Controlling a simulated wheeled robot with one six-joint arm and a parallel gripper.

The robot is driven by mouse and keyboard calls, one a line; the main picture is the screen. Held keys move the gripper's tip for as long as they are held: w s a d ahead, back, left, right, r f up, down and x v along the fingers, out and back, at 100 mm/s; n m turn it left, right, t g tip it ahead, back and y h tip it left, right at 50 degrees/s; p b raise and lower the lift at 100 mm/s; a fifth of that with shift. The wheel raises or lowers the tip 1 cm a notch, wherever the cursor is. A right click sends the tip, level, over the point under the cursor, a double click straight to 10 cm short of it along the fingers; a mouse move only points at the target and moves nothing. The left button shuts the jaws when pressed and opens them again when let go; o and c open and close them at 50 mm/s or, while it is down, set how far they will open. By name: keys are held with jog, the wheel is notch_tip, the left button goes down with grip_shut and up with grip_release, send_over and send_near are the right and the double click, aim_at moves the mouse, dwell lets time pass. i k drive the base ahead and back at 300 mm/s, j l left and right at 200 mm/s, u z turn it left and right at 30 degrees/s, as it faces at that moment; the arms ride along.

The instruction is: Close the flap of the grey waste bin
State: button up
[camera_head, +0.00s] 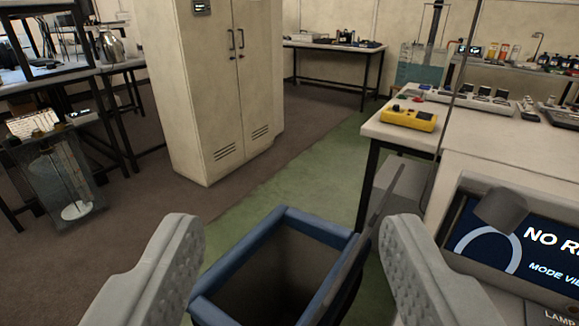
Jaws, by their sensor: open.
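The waste bin (290,221) stands on the floor at the bottom centre. It has a blue rim and a dark grey inside, and its mouth is uncovered. Its flap (372,229) looks like a thin dark grey panel standing up steeply along the bin's right side, seen nearly edge-on. My gripper (290,235) is open and empty, its two pale grey ridged fingers wide apart. The left finger shows left of the bin and the right finger shows right of the flap. I cannot tell how far the fingers are from the bin. The bin's lower part is out of view.
A white bench (400,131) with a yellow device (408,118) stands at the right, beside a screen unit (520,245). A tall beige cabinet (205,130) stands behind at the left. Green and brown floor (240,200) lies clear between them.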

aim_at(327, 300)
jog(key=k, duration=0.85)
